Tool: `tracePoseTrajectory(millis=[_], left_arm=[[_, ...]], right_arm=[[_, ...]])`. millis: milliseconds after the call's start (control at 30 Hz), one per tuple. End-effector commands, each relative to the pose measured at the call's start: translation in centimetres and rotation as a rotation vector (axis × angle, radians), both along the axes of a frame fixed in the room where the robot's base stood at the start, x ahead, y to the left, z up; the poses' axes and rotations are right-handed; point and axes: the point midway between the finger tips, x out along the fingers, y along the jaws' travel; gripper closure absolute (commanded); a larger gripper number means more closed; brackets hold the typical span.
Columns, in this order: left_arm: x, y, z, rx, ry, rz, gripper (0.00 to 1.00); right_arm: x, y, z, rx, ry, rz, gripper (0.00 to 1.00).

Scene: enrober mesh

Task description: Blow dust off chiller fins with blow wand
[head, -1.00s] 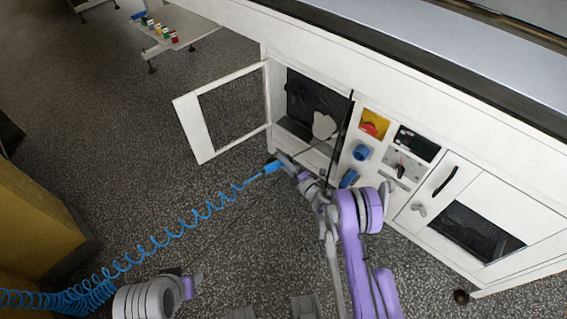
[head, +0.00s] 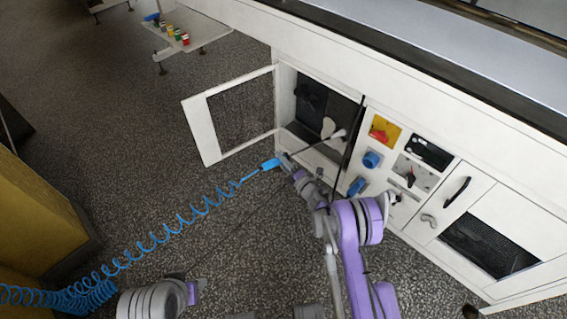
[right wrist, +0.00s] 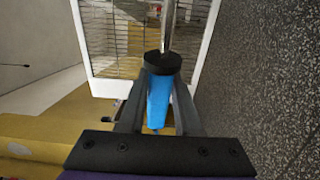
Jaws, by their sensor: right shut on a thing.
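My right gripper (head: 288,166) is shut on the blue blow wand (head: 270,164), in front of the open chiller compartment. In the right wrist view the wand's blue handle (right wrist: 158,100) sits between my two fingers, with a black collar and a thin metal tube pointing away. The dark chiller fins (head: 310,103) show inside the compartment. A pale dust patch (head: 328,128) lies low on them, near the wand's tube; whether the tip touches it I cannot tell. My left arm (head: 160,298) is at the bottom left; its fingers are not clear.
A blue coiled hose (head: 180,230) runs from the wand to the lower left. The white-framed door (head: 203,132) stands open left of the compartment. Switches and a red-and-yellow knob (head: 383,131) are on the panel at right. A yellow cabinet (head: 35,215) stands at left.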

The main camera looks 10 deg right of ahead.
Motion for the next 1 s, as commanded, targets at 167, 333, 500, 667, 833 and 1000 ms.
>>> tracePoseTrajectory(millis=[167, 333, 500, 667, 833, 1000], left_arm=[[0.1, 0.0, -0.5, 0.000, 0.001, 0.000, 0.50], [0.1, 0.0, -0.8, 0.000, 0.002, 0.000, 0.50], [0.2, 0.0, -1.2, 0.000, 0.003, 0.000, 0.50], [0.2, 0.0, -1.6, 0.000, 0.004, 0.000, 0.50], [0.3, 0.0, -1.9, 0.000, 0.006, 0.000, 0.50], [0.3, 0.0, -2.2, 0.000, 0.006, 0.000, 0.50]], right_arm=[[0.7, 0.6, -0.1, 0.000, 0.000, 0.000, 1.00], [1.4, 1.2, -0.1, 0.000, 0.000, 0.001, 1.00], [2.1, 1.7, 0.0, 0.001, 0.000, 0.001, 1.00], [2.7, 2.1, -0.1, 0.001, 0.000, 0.001, 1.00], [3.4, 2.7, -0.1, 0.000, 0.000, 0.000, 1.00], [3.9, 3.1, 0.0, 0.000, 0.000, 0.001, 1.00]])
